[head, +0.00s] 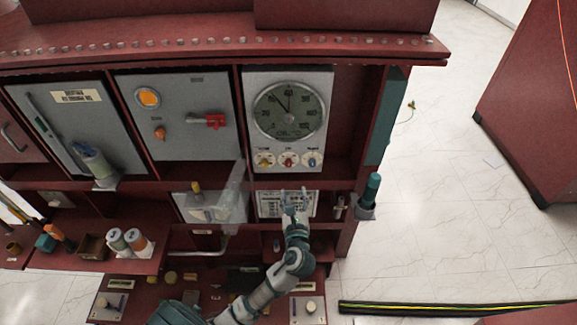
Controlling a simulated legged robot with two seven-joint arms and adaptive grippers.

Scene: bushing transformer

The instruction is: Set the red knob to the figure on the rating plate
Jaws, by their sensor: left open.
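The red knob (289,161) is the middle one of three small knobs under the round dial gauge (289,110) on a light grey panel. A yellow knob (264,161) is to its left and a blue knob (312,161) to its right. The knob's setting is too small to read. A white plate with dark print (270,206), perhaps the rating plate, sits below the panel; its text is unreadable and partly covered by my gripper. My left gripper (294,194) is open and empty, in front of this plate and below the red knob. My right gripper is not in view.
A red handle (211,121) sticks out of the grey panel to the left. A clear cover (234,196) juts out left of my gripper. A dark green cylinder (371,190) stands at the cabinet's right edge. The pale floor at right is mostly clear.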

